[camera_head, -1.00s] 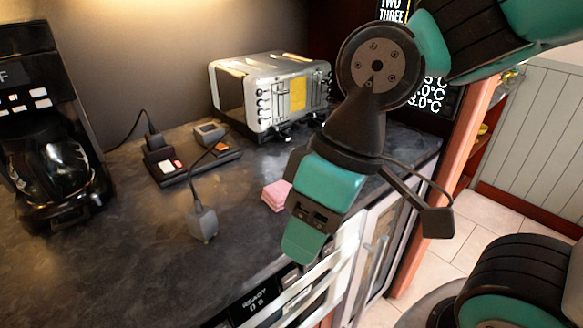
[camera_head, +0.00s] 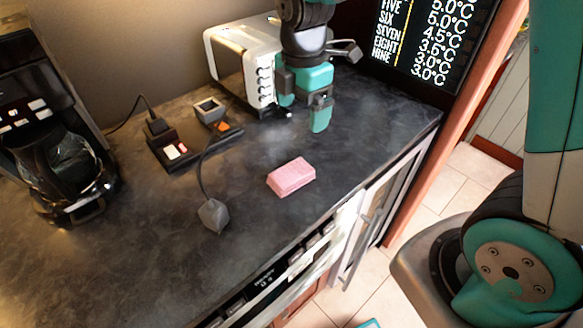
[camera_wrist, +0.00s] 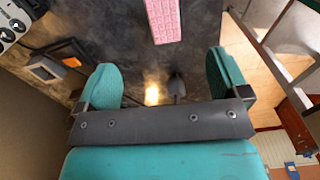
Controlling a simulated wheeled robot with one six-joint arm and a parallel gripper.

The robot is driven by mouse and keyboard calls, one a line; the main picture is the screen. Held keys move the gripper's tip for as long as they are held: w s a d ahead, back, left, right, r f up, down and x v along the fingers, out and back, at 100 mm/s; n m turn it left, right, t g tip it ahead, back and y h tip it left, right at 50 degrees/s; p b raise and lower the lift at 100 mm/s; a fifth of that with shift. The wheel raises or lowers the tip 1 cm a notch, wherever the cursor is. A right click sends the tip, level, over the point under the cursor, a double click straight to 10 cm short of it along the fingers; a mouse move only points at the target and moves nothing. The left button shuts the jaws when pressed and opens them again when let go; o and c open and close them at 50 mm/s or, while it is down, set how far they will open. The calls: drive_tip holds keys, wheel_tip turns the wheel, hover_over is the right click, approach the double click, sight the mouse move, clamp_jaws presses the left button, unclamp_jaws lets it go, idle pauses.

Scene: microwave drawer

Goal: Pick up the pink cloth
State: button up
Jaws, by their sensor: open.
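The pink cloth (camera_head: 291,177) is a small folded block lying flat on the dark countertop, near its front edge. In the wrist view the pink cloth (camera_wrist: 163,20) is at the top middle, partly cut off by the frame edge. My gripper (camera_head: 304,104) is behind the cloth in the head view, above the counter by the toaster, and apart from the cloth. In the wrist view my gripper (camera_wrist: 165,84) has its two teal fingers wide apart with nothing between them. The cloth lies beyond the fingertips there.
A silver toaster (camera_head: 243,66) stands close to my gripper. A coffee maker (camera_head: 55,150) is at the left. A black power strip (camera_head: 196,146) with plugs and a loose grey plug (camera_head: 213,215) on a cord lie left of the cloth. The counter around the cloth is clear.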

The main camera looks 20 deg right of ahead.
drive_tip(key=p, duration=0.2)
hover_over(298, 168)
drive_tip(key=f, duration=1.1)
drive_tip(key=shift+w+d, duration=0.1)
drive_tip(key=shift+d, duration=0.2)
drive_tip(key=shift+a+f+p, duration=0.15)
drive_tip(key=shift+f+p, duration=0.2)
drive_tip(key=shift+f, duration=1)
drive_tip(key=shift+a+f+p, duration=0.15)
drive_tip(key=shift+f+p, duration=0.15)
drive_tip(key=shift+f, duration=1.05)
drive_tip(key=c, duration=1)
